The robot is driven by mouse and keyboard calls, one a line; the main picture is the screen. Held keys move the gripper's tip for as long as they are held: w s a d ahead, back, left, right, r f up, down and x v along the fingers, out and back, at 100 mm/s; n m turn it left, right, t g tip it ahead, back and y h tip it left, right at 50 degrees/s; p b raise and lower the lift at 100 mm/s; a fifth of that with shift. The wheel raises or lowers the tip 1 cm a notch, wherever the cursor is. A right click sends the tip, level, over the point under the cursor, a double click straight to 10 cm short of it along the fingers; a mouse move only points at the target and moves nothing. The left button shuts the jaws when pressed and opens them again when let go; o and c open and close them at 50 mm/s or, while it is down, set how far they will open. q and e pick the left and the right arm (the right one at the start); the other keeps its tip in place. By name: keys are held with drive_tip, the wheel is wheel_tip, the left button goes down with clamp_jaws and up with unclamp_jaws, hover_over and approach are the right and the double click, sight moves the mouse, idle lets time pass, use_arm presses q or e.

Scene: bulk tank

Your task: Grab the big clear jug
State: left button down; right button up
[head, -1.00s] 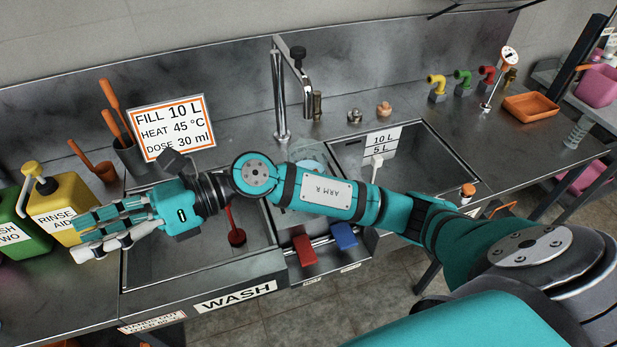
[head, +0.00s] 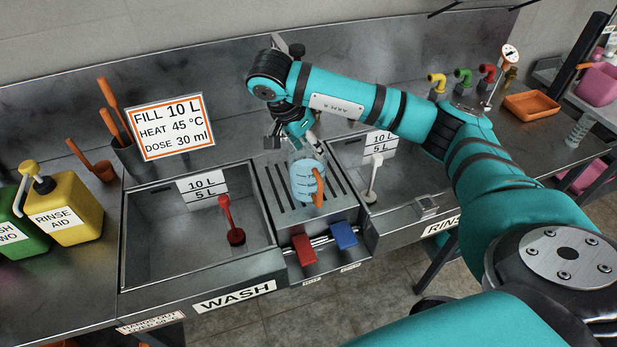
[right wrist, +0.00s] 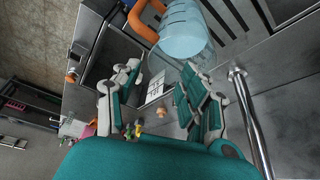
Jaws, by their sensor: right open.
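The big clear jug (head: 303,183), bluish with measuring marks and an orange handle (head: 319,187), stands on the slotted drainer (head: 275,195) between the two sinks. My right gripper (head: 297,140) is just above and behind the jug, pointing down, partly hidden by its own wrist. In the right wrist view the jug (right wrist: 187,28) shows at the top, beyond the open, empty fingers of the gripper (right wrist: 160,72). The fingers are not around the jug. My left gripper is not in view.
The tap behind the drainer is mostly hidden by my right arm. The wash sink (head: 165,250) holds a red plunger (head: 235,236). A yellow rinse aid bottle (head: 68,205) stands left.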

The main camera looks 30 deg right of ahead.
sight(321, 168)
drive_tip(key=x, duration=0.3)
drive_tip(key=p+x, duration=0.1)
drive_tip(key=x, duration=0.2)
drive_tip(key=p+x, duration=0.1)
drive_tip(key=x, duration=0.3)
drive_tip(key=shift+s+a+f, duration=0.1)
drive_tip(key=shift+s+a, duration=0.1)
drive_tip(key=shift+s, duration=0.15)
drive_tip(key=shift+d+f, duration=0.2)
drive_tip(key=shift+f, duration=0.35)
clamp_jaws()
drive_tip(key=shift+w+r, duration=0.1)
